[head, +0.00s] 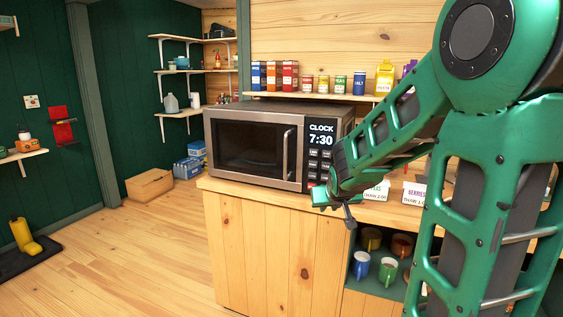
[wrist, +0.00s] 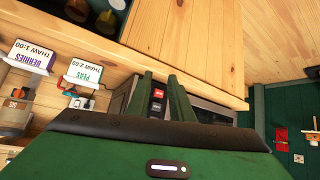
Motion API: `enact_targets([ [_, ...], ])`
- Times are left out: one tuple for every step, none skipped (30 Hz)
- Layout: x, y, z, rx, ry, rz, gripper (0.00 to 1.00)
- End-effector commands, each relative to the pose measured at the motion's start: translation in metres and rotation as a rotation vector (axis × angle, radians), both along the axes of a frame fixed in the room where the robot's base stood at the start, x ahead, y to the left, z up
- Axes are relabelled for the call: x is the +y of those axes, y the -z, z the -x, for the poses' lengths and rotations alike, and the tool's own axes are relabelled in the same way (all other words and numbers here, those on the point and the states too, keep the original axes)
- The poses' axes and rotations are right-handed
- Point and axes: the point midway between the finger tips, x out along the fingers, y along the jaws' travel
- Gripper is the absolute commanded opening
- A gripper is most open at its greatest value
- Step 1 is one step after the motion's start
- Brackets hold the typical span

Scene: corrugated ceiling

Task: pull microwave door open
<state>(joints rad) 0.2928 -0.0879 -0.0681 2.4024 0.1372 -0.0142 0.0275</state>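The microwave (head: 242,106) is a silver box with a dark window, standing on the wooden counter. Its door (head: 247,150) looks shut, with a vertical bar handle (head: 290,155) on the door's right side. The control panel right of the handle reads "CLOCK 7:30". My gripper (head: 332,199) is at the lower right of the microwave front, right of and below the handle and apart from it. In the wrist view my gripper (wrist: 162,80) has its two green fingers apart, with part of the microwave (wrist: 208,110) and a red button between and beyond them. It holds nothing.
White cards labelled PEAS (wrist: 82,72) and BERRIES (wrist: 32,56) stand on the counter (head: 220,184) right of the microwave. Mugs (head: 388,270) sit in a shelf below. A shelf of spice tins (head: 290,76) hangs above.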

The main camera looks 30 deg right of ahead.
Motion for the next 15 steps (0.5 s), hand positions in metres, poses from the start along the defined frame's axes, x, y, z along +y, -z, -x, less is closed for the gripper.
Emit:
enact_targets([
  [-0.002, -0.003, -0.026, -0.059, -0.018, 0.028, 0.2],
  [-0.003, -0.006, -0.041, -0.102, -0.03, 0.046, 0.2],
  [-0.003, -0.012, -0.06, -0.159, -0.047, 0.069, 0.2],
  [-0.003, -0.016, -0.074, -0.203, -0.057, 0.086, 0.2],
  [-0.003, -0.02, -0.088, -0.246, -0.069, 0.102, 0.2],
  [-0.001, -0.026, -0.105, -0.303, -0.085, 0.121, 0.2],
  [0.0, -0.03, -0.116, -0.345, -0.095, 0.134, 0.2],
  [0.002, -0.034, -0.127, -0.387, -0.106, 0.146, 0.2],
  [0.004, -0.039, -0.14, -0.438, -0.119, 0.16, 0.2],
  [0.005, -0.042, -0.148, -0.474, -0.127, 0.169, 0.2],
  [0.007, -0.046, -0.155, -0.509, -0.136, 0.178, 0.2],
  [0.009, -0.051, -0.164, -0.55, -0.144, 0.188, 0.2],
  [0.011, -0.053, -0.169, -0.578, -0.15, 0.194, 0.2],
  [0.013, -0.056, -0.173, -0.604, -0.156, 0.199, 0.2],
  [0.015, -0.059, -0.178, -0.633, -0.162, 0.204, 0.2],
])
